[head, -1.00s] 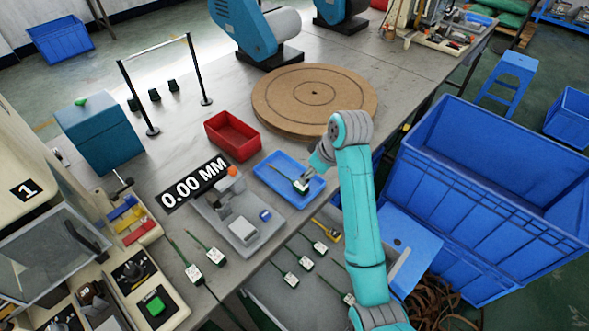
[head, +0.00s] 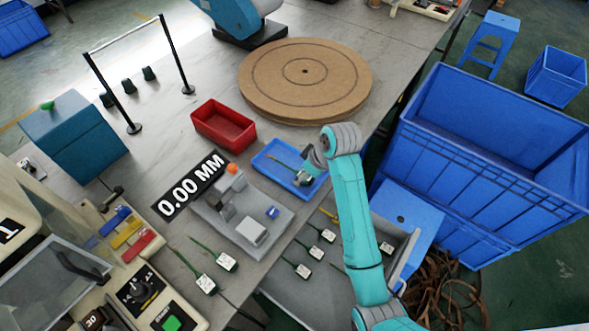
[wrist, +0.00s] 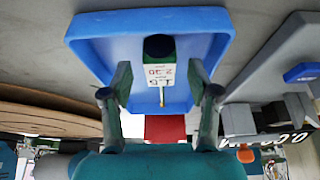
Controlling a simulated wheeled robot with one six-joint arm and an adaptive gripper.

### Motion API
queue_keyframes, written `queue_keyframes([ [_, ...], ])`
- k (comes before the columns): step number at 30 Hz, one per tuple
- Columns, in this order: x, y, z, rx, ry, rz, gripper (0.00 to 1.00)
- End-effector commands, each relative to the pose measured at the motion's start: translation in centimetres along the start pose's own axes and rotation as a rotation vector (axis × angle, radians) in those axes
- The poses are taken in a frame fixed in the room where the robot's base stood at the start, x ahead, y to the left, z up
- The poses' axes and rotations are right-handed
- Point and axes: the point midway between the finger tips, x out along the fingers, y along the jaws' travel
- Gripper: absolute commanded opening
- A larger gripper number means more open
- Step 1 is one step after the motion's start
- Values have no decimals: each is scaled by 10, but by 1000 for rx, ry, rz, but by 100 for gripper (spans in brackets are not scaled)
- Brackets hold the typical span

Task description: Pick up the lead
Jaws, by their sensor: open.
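A lead with a dark green and black plug end and a white printed label (wrist: 160,74) lies in a shallow blue tray (wrist: 88,30). In the head view, its thin cable (head: 281,162) shows in the same tray (head: 262,158), while my gripper mostly hides its plug end. My gripper (head: 305,178) is open, low over the tray's right part. In the wrist view, the fingers of my gripper (wrist: 160,82) stand on either side of the lead, with gaps visible. I cannot tell exactly how far above the tray floor the fingertips are.
A red bin (head: 224,123) and a round wooden board (head: 305,75) stand behind the tray. A grey gauge fixture (head: 245,215) is close on its left. More leads lie on the table (head: 205,283) and on a lower grey surface (head: 302,270). A large blue crate (head: 480,180) stands at right.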

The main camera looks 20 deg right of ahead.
Motion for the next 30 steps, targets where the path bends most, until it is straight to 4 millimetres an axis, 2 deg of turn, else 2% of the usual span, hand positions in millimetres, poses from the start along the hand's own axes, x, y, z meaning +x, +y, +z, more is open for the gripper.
queue_keyframes([
  [3, 4, -1, 6, 0, 0, 0, 60],
  [9, 4, -1, 6, -1, 0, 0, 60],
  [10, 4, -1, 6, -1, 0, 0, 58],
  [17, 4, -1, 6, -1, 0, 0, 0],
  [26, 3, -1, 5, -1, 0, 0, 0],
  [30, -4, 1, -6, -2, 3, 2, 0],
])
